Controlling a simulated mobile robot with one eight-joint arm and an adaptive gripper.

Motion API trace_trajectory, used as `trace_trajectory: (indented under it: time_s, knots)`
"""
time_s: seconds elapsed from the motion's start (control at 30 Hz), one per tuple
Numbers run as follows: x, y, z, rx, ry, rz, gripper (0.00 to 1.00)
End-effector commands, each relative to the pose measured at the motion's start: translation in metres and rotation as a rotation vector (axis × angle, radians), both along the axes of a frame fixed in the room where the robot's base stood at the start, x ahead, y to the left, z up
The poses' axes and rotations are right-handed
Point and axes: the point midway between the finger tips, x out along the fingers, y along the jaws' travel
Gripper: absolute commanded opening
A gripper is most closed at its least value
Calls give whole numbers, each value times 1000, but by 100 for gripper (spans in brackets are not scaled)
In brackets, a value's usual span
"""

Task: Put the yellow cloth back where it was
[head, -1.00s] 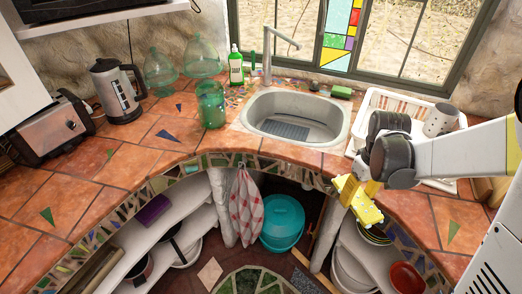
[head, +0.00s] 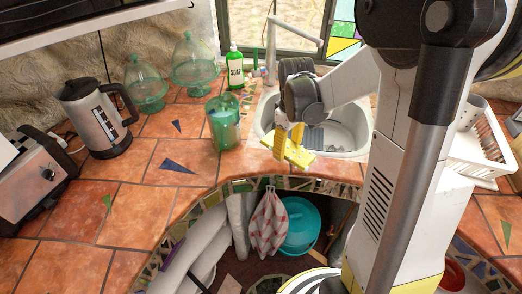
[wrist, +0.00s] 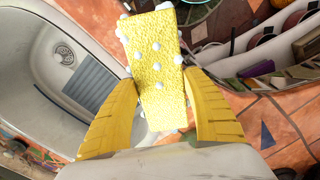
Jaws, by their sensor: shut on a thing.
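The yellow cloth (head: 297,156) is a thick yellow piece with white dots. My gripper (head: 289,136) is shut on it, with the yellow fingers on either side. In the head view the cloth shows in front of the sink's (head: 350,151) near rim, over the tiled counter edge; I cannot tell its exact height. In the wrist view the cloth (wrist: 158,75) sticks out between the two fingertips (wrist: 160,105), with the sink (wrist: 45,75) to the left. My arm hides the right part of the sink.
A green glass jar (head: 222,122) stands left of the sink, close to the gripper. A green soap bottle (head: 234,68) stands behind it. A white dish rack (head: 480,165) is at the right. Tiles left of the jar are partly clear. A checked towel (head: 268,222) hangs below the counter.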

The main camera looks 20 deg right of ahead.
Motion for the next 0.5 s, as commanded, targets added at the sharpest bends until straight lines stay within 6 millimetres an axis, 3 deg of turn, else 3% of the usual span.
trace_trajectory:
  time_s: [0.03, 0.3, 0.5]
  knots:
    - [-5, -17, 8, 0, 0, 44, 29]
    - [-38, -95, 40, 1, 1, 368, 29]
    - [-56, -124, 53, 2, 1, 519, 29]
